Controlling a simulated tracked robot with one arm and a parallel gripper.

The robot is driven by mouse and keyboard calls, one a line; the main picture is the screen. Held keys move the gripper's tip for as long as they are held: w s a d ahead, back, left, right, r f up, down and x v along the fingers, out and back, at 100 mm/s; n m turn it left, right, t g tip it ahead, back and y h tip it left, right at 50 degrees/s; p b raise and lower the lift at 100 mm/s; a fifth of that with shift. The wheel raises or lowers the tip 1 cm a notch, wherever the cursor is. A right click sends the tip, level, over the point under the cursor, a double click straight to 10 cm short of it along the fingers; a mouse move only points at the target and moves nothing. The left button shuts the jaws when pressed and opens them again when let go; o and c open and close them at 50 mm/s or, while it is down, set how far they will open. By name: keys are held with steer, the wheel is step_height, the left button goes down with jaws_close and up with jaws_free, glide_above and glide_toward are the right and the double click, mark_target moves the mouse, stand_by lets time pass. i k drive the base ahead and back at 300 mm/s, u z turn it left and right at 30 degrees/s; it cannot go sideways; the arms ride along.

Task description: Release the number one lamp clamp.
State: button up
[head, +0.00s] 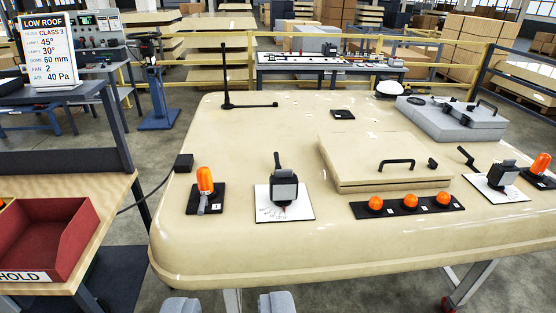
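A dark work lamp (284,190) with a grey face stands on a white plate (269,212) with scale marks, at the front left of the cream cab roof (250,130). A black lever (277,160) sticks up behind it; whether it is clamped I cannot tell. A similar lamp (502,176) with a tilted black lever (466,156) stands at the right. The sign (48,51) reads lamp 1 45° and lamp 2 30°. My gripper (229,304) shows two grey fingertips at the bottom edge, wide apart and empty, in front of the roof.
An orange beacon (205,181) on a black plate marked 1 stands left of the lamp. A hatch (385,160) with a black handle and a strip with three orange lights (410,205) lie right of it. A red bin (48,240) sits on the left bench.

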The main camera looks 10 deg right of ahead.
mark_target(277, 164)
steer(key=i, duration=2.3)
steer(key=z, duration=0.35)
